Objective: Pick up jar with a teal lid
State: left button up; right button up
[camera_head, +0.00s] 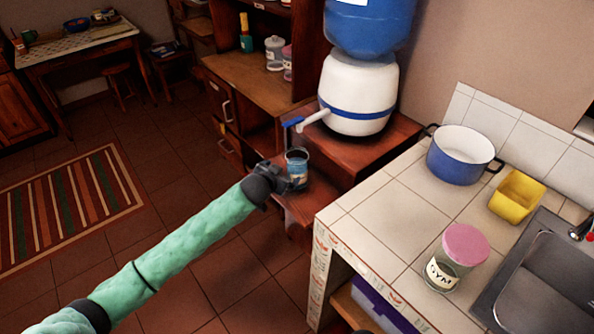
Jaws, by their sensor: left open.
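A larger jar with a pink lid and a white label (455,258) stands on the tiled counter.
A white and blue water dispenser (357,95) stands on the wooden stand (375,148), its tap pointing left. The tiled counter (400,215) holds a blue pot (462,158), a yellow container (516,197) and a sink (550,285). Open floor lies left, with a striped rug (75,205).

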aim_at(292, 164)
pick_arm(q)
jog(key=shift+w+d+r+n+t+h, duration=0.15)
jog(key=shift+d+r+n+t+h, duration=0.35)
jog(key=shift+d+r+h, duration=0.55)
jog(key=shift+w+d+f+n+p, duration=0.15)
jog(key=shift+w+d+f+p, duration=0.15)
jog(key=shift+w, duration=0.25)
jog(key=shift+w+d+f+n+p, duration=0.15)
jog(key=shift+w+d, duration=0.2)
jog(key=shift+w, duration=0.2)
jog(key=p+x, duration=0.1)
jog(key=x, duration=0.1)
jog(key=p+x, duration=0.1)
jog(key=x, duration=0.2)
jog(key=shift+s+a+f, duration=0.1)
jog(key=shift+f, duration=0.25)
pick_arm(e)
notch_tip(292, 164, down, 12)
jog(key=s+d, duration=0.1)
jog(key=s, duration=0.1)
jog(key=shift+d+r, duration=0.25)
jog(key=shift+s, duration=0.1)
pick_arm(q)
jog(key=c, duration=1.4)
jog(key=shift+r, duration=0.1)
jog(key=c, duration=0.5)
jog(key=shift+o, duration=0.2)
jog(key=shift+r, duration=0.1)
pick_arm(e)
jog(key=shift+r, duration=0.1)
